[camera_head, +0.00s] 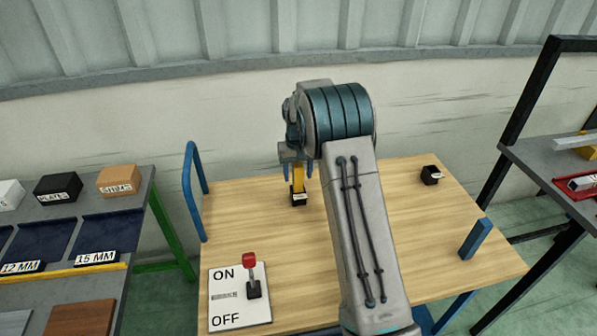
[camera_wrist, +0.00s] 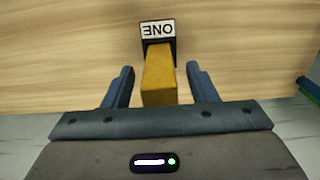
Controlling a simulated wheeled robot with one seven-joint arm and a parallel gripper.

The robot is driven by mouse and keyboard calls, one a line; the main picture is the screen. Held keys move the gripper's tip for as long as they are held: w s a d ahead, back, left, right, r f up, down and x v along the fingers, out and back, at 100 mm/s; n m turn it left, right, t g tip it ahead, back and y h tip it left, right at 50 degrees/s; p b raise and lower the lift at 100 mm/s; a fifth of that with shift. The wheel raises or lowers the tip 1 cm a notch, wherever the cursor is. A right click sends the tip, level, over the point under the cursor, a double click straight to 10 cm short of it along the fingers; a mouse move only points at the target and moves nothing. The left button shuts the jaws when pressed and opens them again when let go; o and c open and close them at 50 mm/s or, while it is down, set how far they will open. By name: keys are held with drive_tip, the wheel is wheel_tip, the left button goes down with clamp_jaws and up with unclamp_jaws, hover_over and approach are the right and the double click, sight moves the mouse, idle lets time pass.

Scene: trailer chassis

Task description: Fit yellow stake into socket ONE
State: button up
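The yellow stake (camera_head: 298,178) stands upright on the wooden deck, its lower end at a small black socket (camera_head: 299,199). In the wrist view the stake (camera_wrist: 159,78) runs down to that socket, whose label (camera_wrist: 158,28) reads ONE, upside down. It looks seated in the socket; the depth is hidden. My gripper (camera_head: 296,170) is above the deck around the stake's upper part. In the wrist view my gripper's fingers (camera_wrist: 160,84) are on both sides of the stake, with a narrow gap on each side, so it is open.
A second black socket (camera_head: 430,176) sits at the deck's far right. A short blue post (camera_head: 476,239) rises at the right edge and a blue rail (camera_head: 194,190) at the left. A red-knobbed lever (camera_head: 251,272) is at front left. The deck's middle is partly hidden by my arm.

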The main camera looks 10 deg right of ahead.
wheel_tip(320, 180, up, 14)
drive_tip(key=b, duration=0.1)
idle(0.5)
drive_tip(key=shift+f, duration=0.1)
